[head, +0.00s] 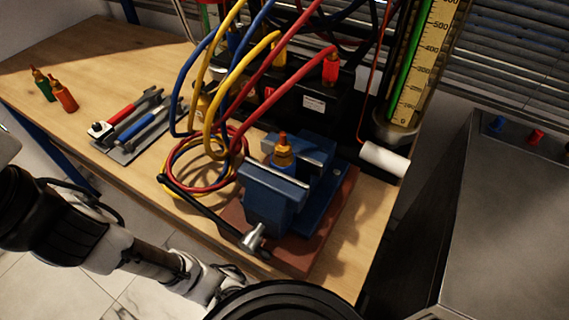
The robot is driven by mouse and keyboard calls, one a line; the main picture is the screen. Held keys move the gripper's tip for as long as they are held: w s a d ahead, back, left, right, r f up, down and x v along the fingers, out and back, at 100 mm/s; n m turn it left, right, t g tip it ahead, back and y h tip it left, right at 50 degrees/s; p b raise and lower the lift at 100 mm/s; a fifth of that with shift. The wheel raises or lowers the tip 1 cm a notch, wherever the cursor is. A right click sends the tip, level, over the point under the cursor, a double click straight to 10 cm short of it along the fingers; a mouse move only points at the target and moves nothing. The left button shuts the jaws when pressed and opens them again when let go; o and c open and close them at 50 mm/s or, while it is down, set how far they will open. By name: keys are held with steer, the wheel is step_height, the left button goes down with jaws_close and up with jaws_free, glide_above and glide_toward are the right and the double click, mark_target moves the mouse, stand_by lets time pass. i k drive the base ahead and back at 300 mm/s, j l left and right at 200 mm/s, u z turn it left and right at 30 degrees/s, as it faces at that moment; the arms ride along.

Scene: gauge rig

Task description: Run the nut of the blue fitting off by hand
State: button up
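A fitting (283,152) stands upright between the jaws of the blue bench vise (275,198). Its upper part is brass-orange, and a little blue shows low on it near the jaws. This looks like the blue fitting; the jaws hide its lower end. The nut is too small to tell apart from the rest of the brass. My arm reaches in from the lower left and passes behind a dark round shape at the bottom edge. My gripper is not in view, so its opening and any contact cannot be seen.
The vise sits on a reddish base plate at the bench's front right, its handle (205,208) sticking out leftward. Coiled hoses (190,180) lie left of it. Wrenches (140,120) lie on a grey tray; green and red fittings (62,93) stand far left. A white roll (383,159) lies right.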

mark_target(280, 151)
steer(key=k+j+u, duration=0.15)
steer(key=k+j, duration=0.5)
steer(key=k, duration=0.15)
steer(key=i, duration=0.5)
